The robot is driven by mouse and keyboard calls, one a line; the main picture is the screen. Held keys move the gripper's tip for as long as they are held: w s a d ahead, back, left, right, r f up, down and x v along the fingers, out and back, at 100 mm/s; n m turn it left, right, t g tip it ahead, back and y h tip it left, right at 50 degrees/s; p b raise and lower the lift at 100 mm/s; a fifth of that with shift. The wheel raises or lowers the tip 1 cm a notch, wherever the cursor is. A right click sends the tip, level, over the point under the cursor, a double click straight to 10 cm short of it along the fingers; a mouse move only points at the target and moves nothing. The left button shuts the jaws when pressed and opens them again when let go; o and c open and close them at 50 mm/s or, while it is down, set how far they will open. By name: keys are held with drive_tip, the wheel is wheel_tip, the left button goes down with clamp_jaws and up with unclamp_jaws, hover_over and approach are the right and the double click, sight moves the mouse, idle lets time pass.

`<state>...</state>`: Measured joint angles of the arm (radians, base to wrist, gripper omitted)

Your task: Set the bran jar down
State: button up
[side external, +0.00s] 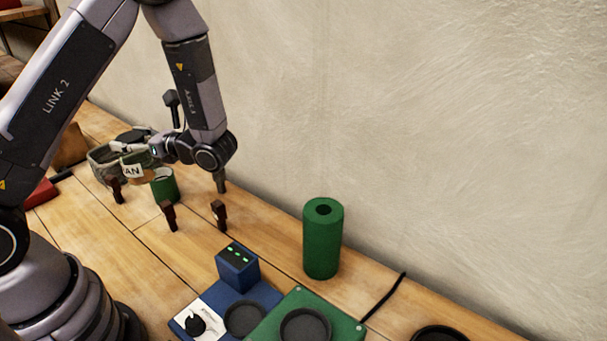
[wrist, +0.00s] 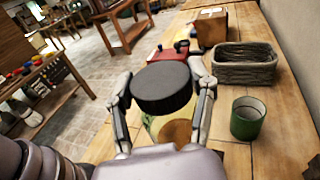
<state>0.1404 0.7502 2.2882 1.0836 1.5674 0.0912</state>
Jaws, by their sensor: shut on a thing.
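My gripper (side external: 148,153) is shut on the bran jar (side external: 132,170), whose white label shows the letters "AN" in the side view. In the wrist view the jar (wrist: 172,130) stands between the two fingers of my gripper (wrist: 163,95). It has a wide black lid and brown contents behind clear walls, and looks roughly upright. The fingers and wrist hide much of it. Its base is hidden, so I cannot tell whether it touches the bench (side external: 90,230).
An open green cup (wrist: 247,118) stands close right of the jar, with a grey basket (wrist: 245,75) behind it. Several small dark pegs (side external: 168,214) stand on the bench. A green cylinder (side external: 323,240), a blue device (side external: 237,268) and a green board (side external: 342,328) are further right.

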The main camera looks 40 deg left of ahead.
drive_tip(key=s+d+f+n+g+h, duration=0.3)
drive_tip(key=s+d+n+g+h, duration=0.5)
drive_tip(key=n+g+h, duration=0.25)
drive_tip(key=w+d+f+n+h, duration=0.1)
drive_tip(key=w+d+n+h, duration=0.2)
drive_tip(key=d+n+h, duration=0.7)
drive_tip(key=w+d+r+n+t+h, duration=0.1)
drive_tip(key=w+d+n+t+h, duration=0.3)
drive_tip(key=w+n+t+h, duration=0.6)
drive_tip(key=w+a+r+n+t+h, duration=0.1)
drive_tip(key=w+r+t+h, duration=0.1)
drive_tip(key=w+t, duration=0.35)
drive_tip(key=w+a+r+n+t+h, duration=0.1)
drive_tip(key=w+r+n+t, duration=0.15)
drive_tip(key=w, duration=0.55)
wheel_tip(320, 180, down, 20)
drive_tip(key=shift+d+f+m+t, duration=0.15)
drive_tip(key=shift+d+m+t, duration=0.05)
drive_tip(key=shift+m+t, duration=0.15)
drive_tip(key=shift+s+f, duration=0.1)
drive_tip(key=shift+f, duration=0.45)
